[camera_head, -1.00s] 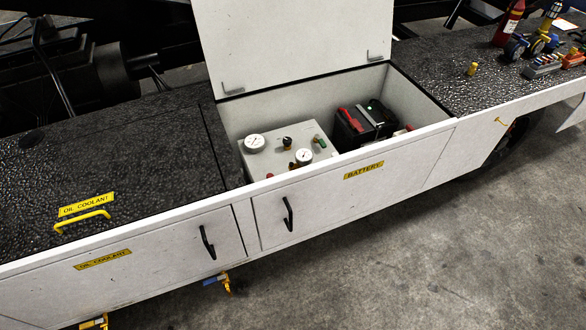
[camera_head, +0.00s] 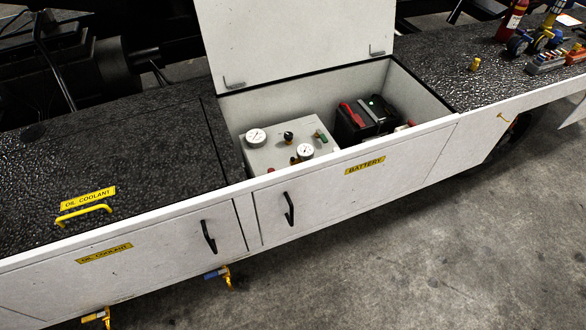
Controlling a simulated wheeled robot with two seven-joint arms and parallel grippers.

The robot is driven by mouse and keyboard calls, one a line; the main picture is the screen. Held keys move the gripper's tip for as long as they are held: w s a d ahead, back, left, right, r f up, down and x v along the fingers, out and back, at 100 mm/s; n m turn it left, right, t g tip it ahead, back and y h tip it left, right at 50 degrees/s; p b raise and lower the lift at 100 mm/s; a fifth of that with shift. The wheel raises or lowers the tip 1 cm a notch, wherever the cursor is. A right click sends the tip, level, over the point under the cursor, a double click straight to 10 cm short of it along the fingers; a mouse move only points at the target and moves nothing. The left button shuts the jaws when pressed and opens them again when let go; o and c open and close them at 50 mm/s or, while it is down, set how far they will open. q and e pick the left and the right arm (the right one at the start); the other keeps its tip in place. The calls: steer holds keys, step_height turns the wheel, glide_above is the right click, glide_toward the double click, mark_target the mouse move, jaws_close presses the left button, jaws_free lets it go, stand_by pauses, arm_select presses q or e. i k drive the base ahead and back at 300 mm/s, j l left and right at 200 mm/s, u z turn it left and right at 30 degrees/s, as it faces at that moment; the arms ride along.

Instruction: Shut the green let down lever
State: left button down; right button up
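Inside the open battery compartment, a grey box (camera_head: 284,161) carries two white round gauges (camera_head: 256,137) and small knobs or fittings. One of these fittings is green (camera_head: 319,135), but I cannot tell whether it is the let down lever. No lever is clearly marked as such, and its position cannot be read. Below the white side panel hang two yellow valves, one with a blue handle (camera_head: 216,273) and one further left (camera_head: 97,316) near the bottom edge. Neither of my grippers shows in the head view.
The white compartment lid (camera_head: 296,40) stands raised. A black and red battery (camera_head: 364,120) sits right of the gauge box. A yellow handle (camera_head: 84,213) lies on the black deck at left. A fire extinguisher (camera_head: 511,22) and tools stand at far right. The concrete floor (camera_head: 430,235) in front is clear.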

mark_target(322, 137)
steer(key=l+u, duration=0.35)
steer(key=u, duration=0.15)
steer(key=l+u, duration=0.45)
steer(key=l, duration=0.5)
steer(key=k+l+u, duration=0.15)
steer(key=l, duration=0.3)
steer(key=k+l, duration=0.1)
steer(key=l, duration=0.4)
steer(key=l+u, duration=0.15)
steer(key=l, duration=0.35)
steer(key=k+l, duration=0.2)
steer(key=l, duration=0.25)
